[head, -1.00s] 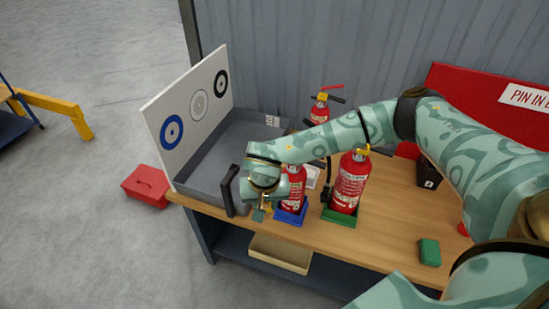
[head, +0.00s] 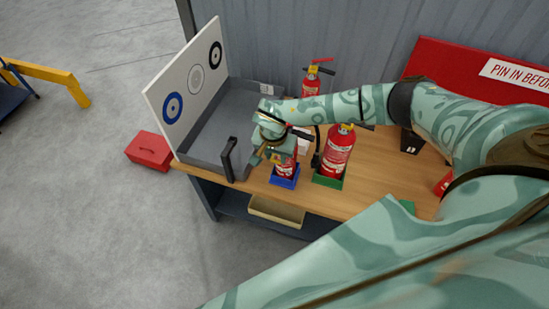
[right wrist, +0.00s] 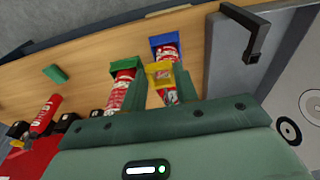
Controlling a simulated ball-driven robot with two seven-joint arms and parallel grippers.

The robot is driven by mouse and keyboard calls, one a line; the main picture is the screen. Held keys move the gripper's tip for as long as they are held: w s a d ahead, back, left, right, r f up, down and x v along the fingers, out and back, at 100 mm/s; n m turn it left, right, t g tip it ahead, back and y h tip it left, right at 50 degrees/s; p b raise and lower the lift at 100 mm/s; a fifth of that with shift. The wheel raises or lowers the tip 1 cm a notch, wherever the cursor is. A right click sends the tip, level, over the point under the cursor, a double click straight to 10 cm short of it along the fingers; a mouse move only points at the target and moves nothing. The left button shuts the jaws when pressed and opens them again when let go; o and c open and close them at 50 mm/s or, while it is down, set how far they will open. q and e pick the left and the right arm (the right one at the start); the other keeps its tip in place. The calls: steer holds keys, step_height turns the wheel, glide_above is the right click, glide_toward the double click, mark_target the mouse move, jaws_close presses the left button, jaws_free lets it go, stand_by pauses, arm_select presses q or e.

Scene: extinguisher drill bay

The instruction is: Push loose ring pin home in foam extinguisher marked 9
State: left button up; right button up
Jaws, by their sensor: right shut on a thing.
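A red extinguisher (head: 284,169) stands upright in a blue tray at the front of the bench; my right gripper hides its top, and I cannot read its number. It also shows in the right wrist view (right wrist: 167,53). My right gripper (head: 266,157) is at its upper left. In the right wrist view a yellow piece (right wrist: 159,73) shows between the green fingers, in front of that extinguisher; I cannot tell whether it is the ring pin. The gripper is shut on it. My left gripper is out of view.
A second extinguisher (head: 337,152) stands close by in a green tray, and another (head: 311,83) stands behind my arm. A grey tray (head: 205,146) with a black handle (head: 228,160) and a target board (head: 186,88) are at left. A red box (head: 149,149) is on the floor.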

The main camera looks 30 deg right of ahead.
steer(key=shift+w+d+b, duration=0.95)
steer(key=shift+w+d, duration=0.15)
steer(key=shift+d, duration=0.15)
steer(key=shift+w+d+b, duration=1.35)
steer(key=shift+w+d, duration=0.4)
steer(key=shift+d, duration=0.3)
steer(key=shift+r+p, duration=0.1)
steer(key=shift+p, duration=0.25)
steer(key=o, duration=1.2)
steer(key=shift+c, duration=0.2)
